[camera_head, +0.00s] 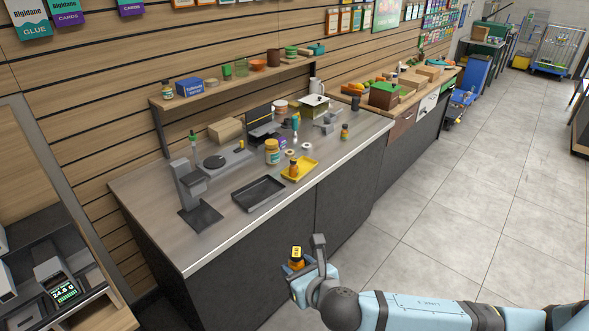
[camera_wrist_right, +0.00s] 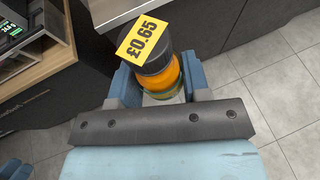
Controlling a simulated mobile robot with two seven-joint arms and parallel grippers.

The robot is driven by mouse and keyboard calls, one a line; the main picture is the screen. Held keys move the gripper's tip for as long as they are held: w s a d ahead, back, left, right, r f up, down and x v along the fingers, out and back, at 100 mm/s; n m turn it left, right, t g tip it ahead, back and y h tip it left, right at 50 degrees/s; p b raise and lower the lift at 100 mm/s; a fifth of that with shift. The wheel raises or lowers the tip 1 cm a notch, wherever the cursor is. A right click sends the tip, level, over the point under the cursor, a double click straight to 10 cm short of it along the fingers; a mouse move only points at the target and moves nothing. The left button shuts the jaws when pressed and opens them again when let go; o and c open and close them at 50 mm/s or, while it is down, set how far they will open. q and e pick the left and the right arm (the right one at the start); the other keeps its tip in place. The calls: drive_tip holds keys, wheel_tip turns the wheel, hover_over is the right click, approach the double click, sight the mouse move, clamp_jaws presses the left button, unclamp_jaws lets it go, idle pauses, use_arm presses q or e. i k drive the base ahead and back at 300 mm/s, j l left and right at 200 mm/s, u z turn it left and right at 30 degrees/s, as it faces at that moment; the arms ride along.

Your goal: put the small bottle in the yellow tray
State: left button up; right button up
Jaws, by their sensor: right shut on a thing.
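My right gripper (camera_head: 303,264) is shut on a small orange bottle (camera_head: 296,263) with a dark cap and a yellow price label. It holds the bottle in front of the counter, above the floor. In the right wrist view the bottle (camera_wrist_right: 160,75) sits between the two fingers (camera_wrist_right: 161,86), and its label reads £0.65. The yellow tray (camera_head: 308,171) lies on the counter near its front edge. A similar small bottle (camera_head: 293,169) stands in the yellow tray. Another small bottle (camera_head: 344,132) stands farther right on the counter.
A black tray (camera_head: 257,194) lies left of the yellow tray. A large yellow-lidded jar (camera_head: 272,151) and white tape rolls (camera_head: 306,147) stand behind it. A grey device (camera_head: 192,187) stands at the left. The counter's front edge (camera_head: 290,208) lies between my gripper and the trays.

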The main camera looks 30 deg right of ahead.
sight(302, 168)
drive_tip(key=i+l+u, duration=0.35)
drive_tip(key=l, duration=1.05)
drive_tip(key=i+l+u, duration=0.2)
drive_tip(key=l+u, duration=0.2)
drive_tip(key=l, duration=1.05)
drive_tip(key=l+u, duration=0.35)
drive_tip(key=l, duration=1.1)
